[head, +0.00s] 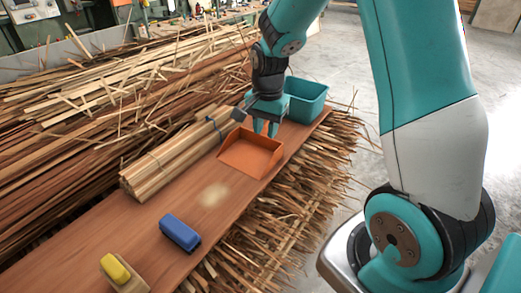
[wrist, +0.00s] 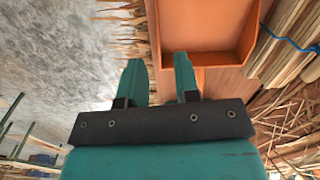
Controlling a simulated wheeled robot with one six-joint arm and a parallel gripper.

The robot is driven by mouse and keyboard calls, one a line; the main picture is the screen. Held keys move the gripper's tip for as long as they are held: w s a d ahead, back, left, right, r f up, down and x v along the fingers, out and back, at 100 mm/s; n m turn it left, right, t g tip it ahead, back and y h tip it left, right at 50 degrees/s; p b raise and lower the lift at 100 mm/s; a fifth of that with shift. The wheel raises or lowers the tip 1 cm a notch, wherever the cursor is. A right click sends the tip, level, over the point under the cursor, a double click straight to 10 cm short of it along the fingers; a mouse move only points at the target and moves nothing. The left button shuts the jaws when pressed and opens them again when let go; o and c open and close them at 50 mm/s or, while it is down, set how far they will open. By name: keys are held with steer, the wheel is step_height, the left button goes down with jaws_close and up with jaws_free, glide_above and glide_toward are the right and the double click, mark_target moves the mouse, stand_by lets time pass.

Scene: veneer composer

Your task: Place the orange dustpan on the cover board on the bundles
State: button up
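The orange dustpan (head: 252,154) lies on the brown cover board (head: 140,232), which rests on bundles of thin wood strips (head: 262,238). The dustpan's open side faces toward the near end of the board. My gripper (head: 265,128) is at the dustpan's far edge, fingers pointing down. In the wrist view, the dustpan (wrist: 208,18) fills the top middle, just beyond the fingertips. My gripper (wrist: 158,62) shows a gap between its two teal fingers and nothing clearly held there. The right finger overlaps the dustpan's edge in the picture; I cannot tell whether they touch. The dustpan's handle is not clearly visible.
A teal bin (head: 306,98) stands behind my gripper. A tied bundle of sticks (head: 175,155) lies left of the dustpan. A blue brush (head: 180,232) and a yellow-topped block (head: 117,269) are nearer. A pale dusty patch (head: 214,194) marks the clear board between.

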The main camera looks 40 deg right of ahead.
steer(key=s+a+r+n+y, duration=0.1)
steer(key=s+a+r+n, duration=0.4)
steer(key=a, duration=0.2)
steer(key=s+a+r+n+y, duration=0.1)
steer(key=s+a+r+n, duration=0.35)
steer(key=a, duration=0.25)
steer(key=s+a+r+n+y, duration=0.1)
steer(key=s+a+n, duration=0.2)
steer(key=s+n, duration=0.2)
steer(key=s+a+r+n, duration=0.2)
steer(key=s+a+n, duration=0.1)
steer(key=s+n, duration=0.2)
steer(key=shift+s+a+r+y, duration=0.25)
steer(key=shift+s+y, duration=0.15)
steer(key=shift+s, duration=0.7)
